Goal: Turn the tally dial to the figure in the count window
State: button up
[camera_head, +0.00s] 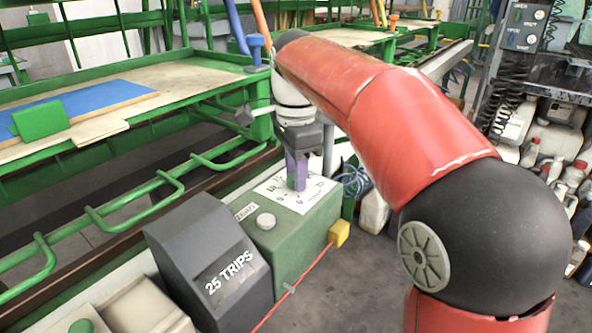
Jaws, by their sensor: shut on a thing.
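A dark grey housing (190,262) at lower centre bears a count window (231,272) that reads "25 TRIPS". Beside it stands a green box (292,245) with a white figure plate (308,203) on top. The figures around the plate are too small to read surely. My gripper (297,180) points down over the plate with its purple fingers shut on the tally dial. The dial is mostly hidden by the fingers, so its pointer cannot be made out.
A green-framed workbench (185,80) stands behind at left. Bottles and canisters (560,165) crowd the right.

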jog(key=m, duration=0.6)
jog(key=shift+m, duration=0.3)
dwell(0.4)
jog(key=o, duration=1)
